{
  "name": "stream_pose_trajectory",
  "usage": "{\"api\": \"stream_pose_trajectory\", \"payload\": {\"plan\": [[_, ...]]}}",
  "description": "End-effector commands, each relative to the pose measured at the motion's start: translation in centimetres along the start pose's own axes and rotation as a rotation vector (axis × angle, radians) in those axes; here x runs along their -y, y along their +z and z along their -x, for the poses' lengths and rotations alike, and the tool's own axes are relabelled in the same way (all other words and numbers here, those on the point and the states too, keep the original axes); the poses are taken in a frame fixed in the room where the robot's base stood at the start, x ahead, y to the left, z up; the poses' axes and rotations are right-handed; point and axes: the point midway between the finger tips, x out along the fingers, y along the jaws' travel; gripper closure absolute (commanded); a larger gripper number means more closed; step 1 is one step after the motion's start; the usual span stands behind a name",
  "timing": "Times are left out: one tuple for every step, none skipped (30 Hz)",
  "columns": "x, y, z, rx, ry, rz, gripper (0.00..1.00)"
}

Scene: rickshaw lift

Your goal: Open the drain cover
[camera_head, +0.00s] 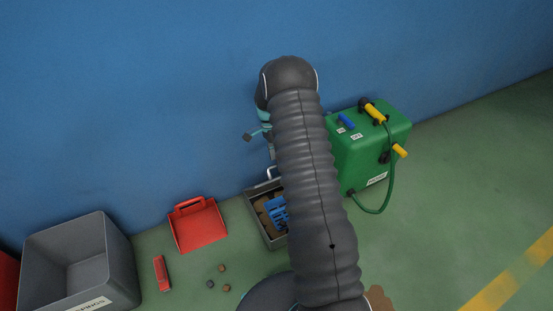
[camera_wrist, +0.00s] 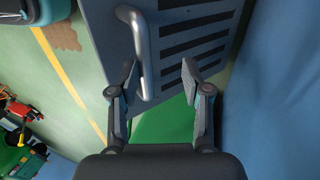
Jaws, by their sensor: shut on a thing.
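The drain cover is a grey slotted plate (camera_wrist: 195,35) with a curved metal bar handle (camera_wrist: 141,50), seen close up in the wrist view. My gripper (camera_wrist: 160,75) is at the cover's edge, its fingers either side of part of it and the handle beside the left finger. The exact contact is hard to see. In the head view, a pale handle (camera_head: 268,173) shows at the back of a grey drain box (camera_head: 258,222). The box is partly uncovered, with brown dirt and a blue object (camera_head: 276,211) inside. My arm hides its right side and most of my gripper.
A green machine (camera_head: 370,150) with a hose and yellow handles stands right of the drain. A red dustpan (camera_head: 197,222), a red tool (camera_head: 161,273), small debris (camera_head: 222,268) and a grey bin (camera_head: 80,258) are left. The blue wall is close behind.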

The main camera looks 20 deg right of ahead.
Motion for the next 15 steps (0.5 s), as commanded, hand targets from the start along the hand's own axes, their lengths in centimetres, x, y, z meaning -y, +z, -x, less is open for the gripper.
{"api": "stream_pose_trajectory", "payload": {"plan": [[-0.2,0.0,0.9,-0.001,-0.005,0.0,0.59],[-0.3,0.0,1.4,-0.001,-0.005,0.0,0.59],[-0.6,0.0,2.1,-0.001,-0.004,-0.001,0.59],[-0.8,-0.1,2.6,-0.001,-0.004,-0.001,0.59],[-1.0,-0.1,3.2,-0.001,-0.003,-0.001,0.59],[-1.3,-0.1,3.9,-0.001,-0.003,-0.001,0.59],[-1.5,-0.1,4.4,-0.001,-0.002,-0.001,0.59],[-1.7,-0.1,4.9,-0.001,-0.002,-0.001,0.59],[-1.9,-0.1,5.5,-0.001,-0.001,-0.001,0.59],[-2.1,-0.1,6.0,-0.001,-0.001,-0.001,0.59],[-2.2,-0.1,6.4,-0.001,-0.001,-0.001,0.59],[-2.4,-0.1,6.9,0.0,0.0,-0.001,0.59],[-2.5,-0.1,7.2,0.0,0.001,-0.001,0.59],[-2.6,0.0,7.5,0.0,0.001,-0.001,0.59],[-2.7,0.0,7.8,0.0,0.001,-0.001,0.59]]}}
